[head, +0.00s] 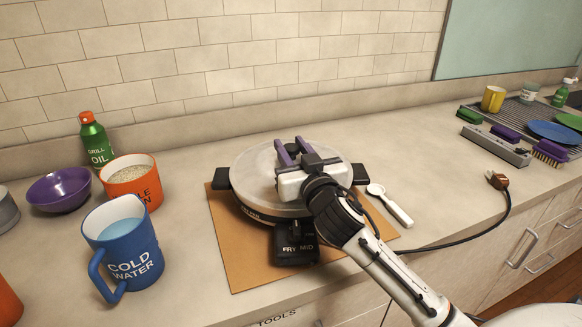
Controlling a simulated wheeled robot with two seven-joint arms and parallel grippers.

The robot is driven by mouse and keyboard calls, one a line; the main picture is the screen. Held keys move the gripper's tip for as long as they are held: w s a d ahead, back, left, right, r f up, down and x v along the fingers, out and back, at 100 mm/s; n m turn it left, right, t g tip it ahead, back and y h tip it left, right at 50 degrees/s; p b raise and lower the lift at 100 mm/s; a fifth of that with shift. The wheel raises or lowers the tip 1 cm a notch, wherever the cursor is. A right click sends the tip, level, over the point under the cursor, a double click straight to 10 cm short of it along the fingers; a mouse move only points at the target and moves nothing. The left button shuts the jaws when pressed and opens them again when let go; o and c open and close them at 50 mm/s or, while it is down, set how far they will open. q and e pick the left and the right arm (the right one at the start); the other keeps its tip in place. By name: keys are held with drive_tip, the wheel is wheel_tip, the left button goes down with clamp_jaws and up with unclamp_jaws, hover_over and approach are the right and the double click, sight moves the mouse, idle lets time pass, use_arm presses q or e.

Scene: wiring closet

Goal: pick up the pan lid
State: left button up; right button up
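The pan lid (251,172) is a round, pale grey disc lying flat on a black electric pan (222,178) with side handles, on a brown board. My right gripper (292,150) is over the middle of the lid, its arm coming in from the lower right. Its two purple fingers are apart, with something dark between and around them. The gripper hides the lid's centre, so I cannot tell whether the fingers grip a knob there. My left gripper is out of view.
A blue cold water mug (128,252), an orange-rimmed pot (128,186), a purple bowl (60,190) and a green oil bottle (95,142) stand left.

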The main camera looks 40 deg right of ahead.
clamp_jaws()
drive_tip(key=shift+r, duration=0.1)
